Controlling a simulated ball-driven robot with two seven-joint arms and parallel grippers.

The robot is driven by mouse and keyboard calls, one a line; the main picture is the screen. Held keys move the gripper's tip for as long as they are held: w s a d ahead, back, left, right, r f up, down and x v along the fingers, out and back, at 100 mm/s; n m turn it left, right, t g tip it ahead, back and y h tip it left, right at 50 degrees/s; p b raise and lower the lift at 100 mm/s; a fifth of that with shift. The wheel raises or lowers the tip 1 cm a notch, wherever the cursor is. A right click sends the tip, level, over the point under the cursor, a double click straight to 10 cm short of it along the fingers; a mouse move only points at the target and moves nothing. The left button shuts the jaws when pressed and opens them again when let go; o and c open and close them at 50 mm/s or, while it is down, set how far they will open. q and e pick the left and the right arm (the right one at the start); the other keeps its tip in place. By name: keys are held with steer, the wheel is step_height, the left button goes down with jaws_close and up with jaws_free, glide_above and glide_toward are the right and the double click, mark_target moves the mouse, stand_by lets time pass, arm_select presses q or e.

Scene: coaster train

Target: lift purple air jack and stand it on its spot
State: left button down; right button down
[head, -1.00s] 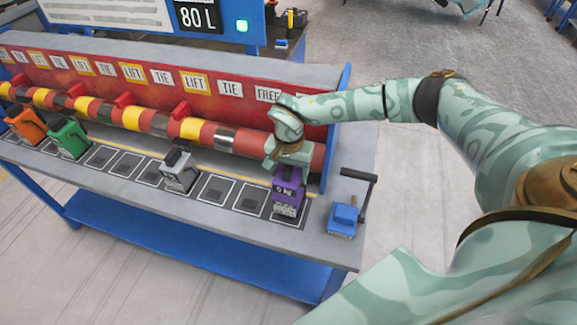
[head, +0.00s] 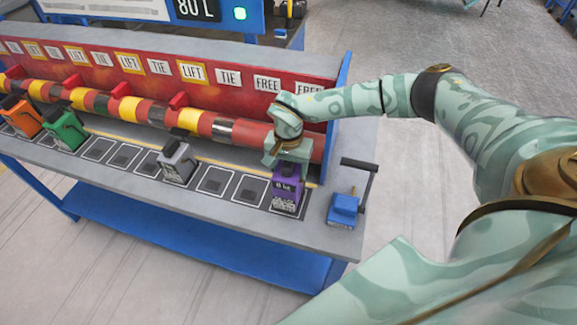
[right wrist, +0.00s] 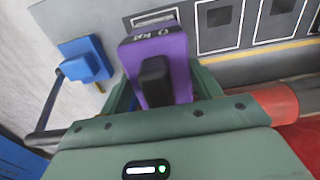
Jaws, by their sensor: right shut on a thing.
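The purple air jack (head: 288,186) stands at the right end of the row of marked spots on the grey bench, beside the blue lever block. My right gripper (head: 289,160) is over its top and shut on it. In the right wrist view the purple jack (right wrist: 160,60) shows its black handle part between the jaws of my right gripper (right wrist: 155,95). The jack looks about upright. I cannot tell whether its base touches the bench. My left gripper is not in view.
A grey jack (head: 177,163), a green jack (head: 67,130) and an orange jack (head: 22,117) stand further left. Empty framed spots (head: 215,181) lie between. A blue lever block (head: 344,208) is close on the right. The red and yellow banded tube (head: 160,113) runs behind.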

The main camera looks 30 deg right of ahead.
steer(key=shift+f, duration=0.3)
steer(key=shift+c, duration=1.2)
jaws_free()
steer(key=shift+s+f, duration=0.1)
step_height(320, 180, up, 16)
steer(key=p, duration=0.1)
steer(key=shift+r, duration=0.25)
steer(key=shift+f, duration=0.1)
